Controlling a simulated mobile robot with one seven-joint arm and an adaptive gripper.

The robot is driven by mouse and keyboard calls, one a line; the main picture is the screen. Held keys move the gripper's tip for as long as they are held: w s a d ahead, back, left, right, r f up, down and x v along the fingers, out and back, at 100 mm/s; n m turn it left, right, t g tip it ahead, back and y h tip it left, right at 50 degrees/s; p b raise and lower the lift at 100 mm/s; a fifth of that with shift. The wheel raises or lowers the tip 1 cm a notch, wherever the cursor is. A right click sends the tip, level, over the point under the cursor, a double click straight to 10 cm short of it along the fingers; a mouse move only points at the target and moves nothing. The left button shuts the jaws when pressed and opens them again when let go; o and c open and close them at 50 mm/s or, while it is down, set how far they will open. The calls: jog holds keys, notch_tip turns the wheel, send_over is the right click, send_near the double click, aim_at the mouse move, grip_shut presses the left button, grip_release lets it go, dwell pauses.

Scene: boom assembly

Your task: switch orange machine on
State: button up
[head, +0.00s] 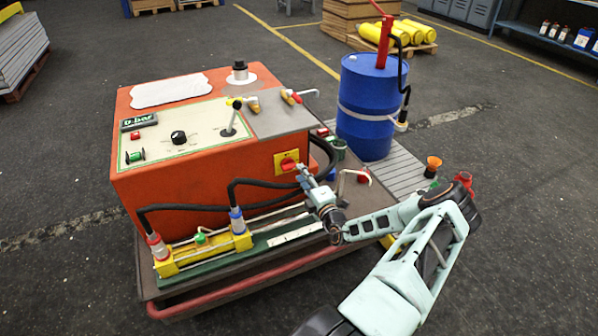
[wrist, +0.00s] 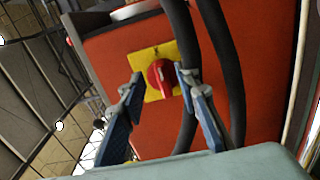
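The orange machine (head: 185,185) stands on a low cart, with a cream control panel on its top. A red rotary switch (head: 288,164) on a yellow plate (head: 281,157) sits on its right-hand side face. In the wrist view the red knob (wrist: 161,76) and its yellow plate (wrist: 150,57) lie between my fingertips. My gripper (wrist: 158,82) is open, one finger on each side of the knob. I cannot tell whether a finger touches it. In the head view my gripper (head: 304,176) is close to the switch, just below and right of it.
Black hoses (wrist: 216,70) run beside the switch, close to my right finger. A yellow cylinder assembly (head: 205,252) lies along the cart's front. A blue barrel (head: 370,105) with a red pump stands behind, on a grey pallet (head: 405,170). Floor is free at the front left.

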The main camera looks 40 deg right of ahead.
jog(key=v, duration=0.9)
jog(key=shift+w, duration=0.15)
